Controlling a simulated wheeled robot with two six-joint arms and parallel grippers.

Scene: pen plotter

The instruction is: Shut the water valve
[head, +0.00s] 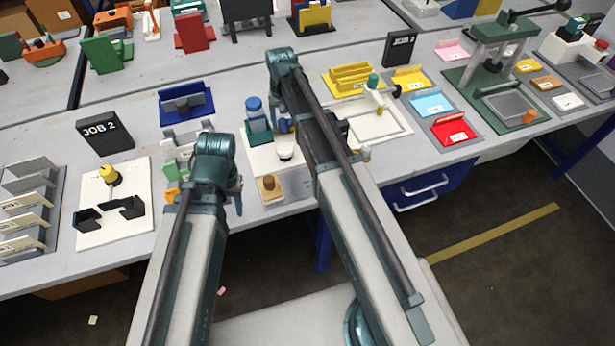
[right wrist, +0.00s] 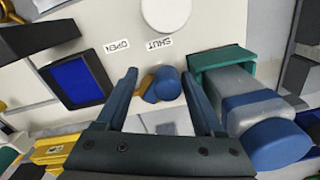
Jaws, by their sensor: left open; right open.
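The water valve has a blue handle (right wrist: 168,83) and a brass-coloured body (right wrist: 147,84) in the right wrist view. It stands on a pale board (right wrist: 110,20) with two printed labels, OPEN (right wrist: 117,46) and SHUT (right wrist: 159,43). My right gripper (right wrist: 159,78) is open, with one finger on each side of the valve. I cannot tell whether either finger touches it. In the head view the blue handle (head: 283,125) shows partly beside my right arm, which hides that gripper. My left gripper (head: 238,195) is mostly hidden behind my left arm, near the table's front edge.
A blue-capped bottle (right wrist: 255,105) in a green holder (right wrist: 222,60) stands close to the right finger. A blue panel in a black frame (right wrist: 72,82) lies left. A white round knob (right wrist: 165,12) is above. The JOB 2 sign (head: 104,135) stands left.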

